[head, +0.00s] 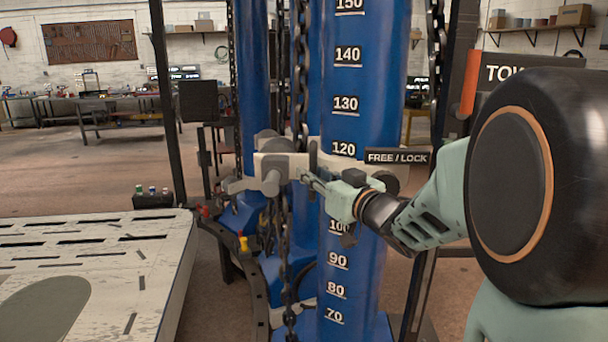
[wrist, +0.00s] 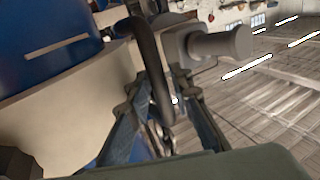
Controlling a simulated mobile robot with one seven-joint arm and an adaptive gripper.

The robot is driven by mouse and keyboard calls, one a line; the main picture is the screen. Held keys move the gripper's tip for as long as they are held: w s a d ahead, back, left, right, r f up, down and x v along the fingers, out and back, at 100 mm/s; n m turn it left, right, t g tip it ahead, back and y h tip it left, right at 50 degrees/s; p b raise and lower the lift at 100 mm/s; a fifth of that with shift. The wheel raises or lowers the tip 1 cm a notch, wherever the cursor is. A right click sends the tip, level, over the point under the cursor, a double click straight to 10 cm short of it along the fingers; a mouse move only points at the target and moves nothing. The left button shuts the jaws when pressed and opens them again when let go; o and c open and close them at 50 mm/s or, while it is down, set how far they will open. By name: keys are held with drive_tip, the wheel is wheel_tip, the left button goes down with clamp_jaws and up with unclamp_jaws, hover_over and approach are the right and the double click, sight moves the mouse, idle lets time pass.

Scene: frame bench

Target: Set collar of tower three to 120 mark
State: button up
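The blue tower (head: 345,255) carries white marks from 70 to 150 in the head view. Its beige collar (head: 285,165) wraps around it, with its upper edge close to the line under 120 (head: 343,149); the 110 mark is hidden. A FREE/LOCK plate (head: 397,157) sits at the collar's right. My gripper (head: 308,178) is at the collar's front. In the wrist view, a black curved handle (wrist: 146,50) runs down between my close-set fingers (wrist: 160,95), which appear closed on it. The finger contact is partly hidden.
Dark chains (head: 285,255) hang beside the tower. A second blue column (head: 252,70) stands behind left. A pale slotted platform (head: 90,260) fills the lower left. A sign beginning "TOW" (head: 503,72) is partly hidden by my arm.

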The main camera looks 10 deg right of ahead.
drive_tip(key=v, duration=0.7)
drive_tip(key=shift+s, duration=0.25)
